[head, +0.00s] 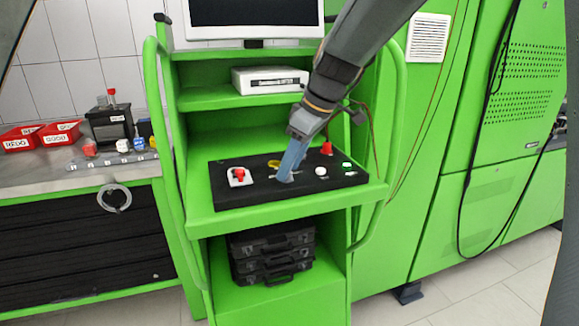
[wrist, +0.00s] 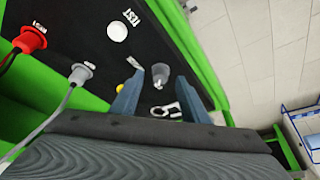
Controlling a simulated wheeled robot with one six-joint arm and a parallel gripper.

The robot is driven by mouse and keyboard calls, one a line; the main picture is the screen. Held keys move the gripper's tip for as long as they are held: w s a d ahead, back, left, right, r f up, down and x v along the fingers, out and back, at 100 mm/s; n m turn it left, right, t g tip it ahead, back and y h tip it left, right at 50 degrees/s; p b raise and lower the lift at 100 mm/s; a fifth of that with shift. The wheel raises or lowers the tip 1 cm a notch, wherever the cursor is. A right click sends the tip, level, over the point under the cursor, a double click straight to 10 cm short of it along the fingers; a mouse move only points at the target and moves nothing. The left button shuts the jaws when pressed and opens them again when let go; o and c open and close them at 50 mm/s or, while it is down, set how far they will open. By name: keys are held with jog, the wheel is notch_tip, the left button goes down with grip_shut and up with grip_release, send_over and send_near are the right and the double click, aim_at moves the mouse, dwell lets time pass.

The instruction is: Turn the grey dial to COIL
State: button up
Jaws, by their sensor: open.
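The grey dial (wrist: 160,73) stands on the black control panel (head: 232,195). In the wrist view it shows as a short grey knob between or just beyond the tips of my gripper (wrist: 160,84). The two blue-grey fingers are apart, one on each side of it. I cannot tell whether either finger touches it. In the head view my gripper (head: 286,176) reaches down to the middle of the panel and mostly hides the dial. White label marks lie around the dial, but I cannot read COIL or where the dial points.
A red switch (head: 239,176), a yellow part (head: 274,164), a white button (head: 321,171), a green-lit button (head: 347,165) and a red plug (head: 327,149) surround my gripper. A grey plug with a cable (wrist: 81,73) is nearby. Green rails flank the bench.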

jog(key=v, duration=0.7)
jog(key=shift+b, duration=0.3)
jog(key=s+d+f+m+h, duration=0.1)
jog(key=s+d+f+m, duration=0.3)
jog(key=s+f, duration=0.3)
jog(key=s+d+f+m+g+h, duration=0.1)
jog(key=s+d+f+m, duration=0.3)
jog(key=s+f, duration=0.3)
jog(key=s+d+f+m+g+h, duration=0.1)
jog(key=s+d+f+m+h, duration=0.1)
jog(key=s+d+f+m, duration=0.2)
jog(key=s+d+f, duration=0.1)
jog(key=s+f, duration=0.2)
jog(key=shift+s+d+m+p, duration=0.25)
jog(key=shift+m+p, duration=0.05)
